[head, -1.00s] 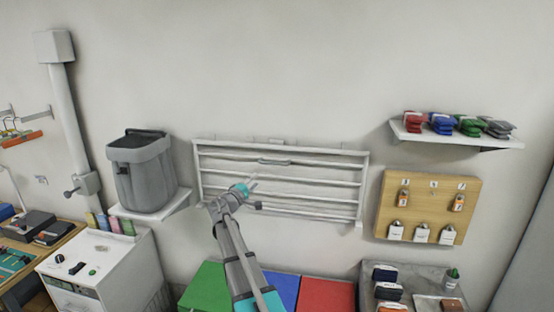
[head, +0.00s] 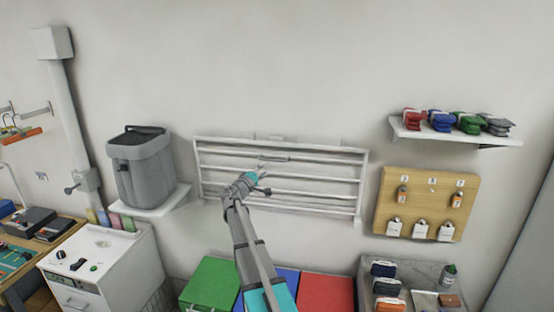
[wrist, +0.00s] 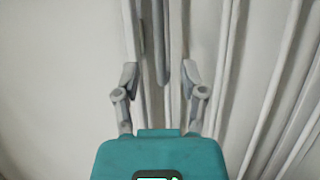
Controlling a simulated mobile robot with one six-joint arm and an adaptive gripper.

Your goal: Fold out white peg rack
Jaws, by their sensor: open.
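The white peg rack (head: 320,187) is a frame with several horizontal bars, lying folded flat against the wall in the middle of the head view. A small handle (head: 275,158) shows on its upper part. My gripper (head: 262,178) is in front of the rack, just below the handle. In the wrist view my open gripper (wrist: 158,75) has its two fingers apart, with a grey bar, which looks like the handle (wrist: 162,45), between them. I cannot tell whether the fingers touch it. The rack's bars (wrist: 228,70) run lengthwise to the right.
A grey bin (head: 142,168) stands on a shelf left of the rack. A wooden board with tags (head: 470,205) hangs to the right, below a shelf (head: 450,137) of folded garments. Green, blue and red boxes (head: 325,292) stand below. The wall above the rack is clear.

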